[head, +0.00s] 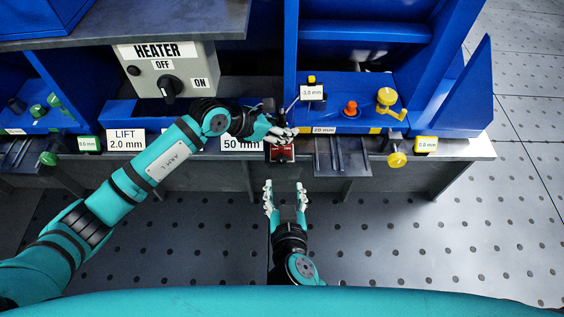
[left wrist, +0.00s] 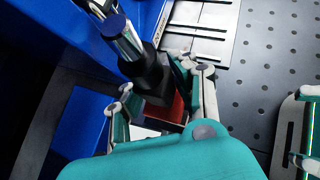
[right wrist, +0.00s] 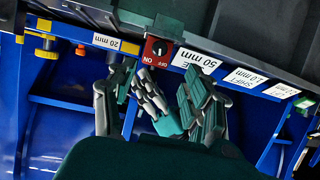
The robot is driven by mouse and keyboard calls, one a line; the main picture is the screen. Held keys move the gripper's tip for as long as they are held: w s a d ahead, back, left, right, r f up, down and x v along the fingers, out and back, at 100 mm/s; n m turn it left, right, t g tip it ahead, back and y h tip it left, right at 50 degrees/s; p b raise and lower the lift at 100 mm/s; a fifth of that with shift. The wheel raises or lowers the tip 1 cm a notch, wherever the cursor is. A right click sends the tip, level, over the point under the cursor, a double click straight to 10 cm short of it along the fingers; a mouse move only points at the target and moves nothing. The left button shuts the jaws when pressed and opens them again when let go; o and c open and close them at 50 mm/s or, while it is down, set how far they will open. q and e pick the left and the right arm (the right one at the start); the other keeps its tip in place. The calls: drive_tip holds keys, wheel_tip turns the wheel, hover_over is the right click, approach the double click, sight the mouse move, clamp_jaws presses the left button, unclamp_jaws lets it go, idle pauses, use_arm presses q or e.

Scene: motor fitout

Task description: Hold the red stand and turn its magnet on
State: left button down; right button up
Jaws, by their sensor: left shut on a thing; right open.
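The red stand (head: 283,154) sits at the front edge of the bench, beside the 50 mm label. In the right wrist view its red front face (right wrist: 149,58) carries ON and OFF marks and a small dark knob; I cannot tell which mark the knob points to. My left gripper (head: 281,134) is shut on the stand from above; the left wrist view shows its fingers on both sides of the black base (left wrist: 152,78), hiding part of the red body. My right gripper (head: 286,194) is open and empty, just in front of and below the stand, apart from it.
A heater box (head: 165,72) with a knob stands at the back left. A white 3.0 mm tag (head: 312,93), an orange knob (head: 351,107) and a yellow part (head: 387,97) are behind to the right. Open floor (head: 420,240) lies in front of the bench.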

sight(282, 162)
drive_tip(key=x, duration=1.1)
drive_tip(key=shift+w+d, duration=0.1)
drive_tip(key=shift+w, duration=0.1)
clamp_jaws()
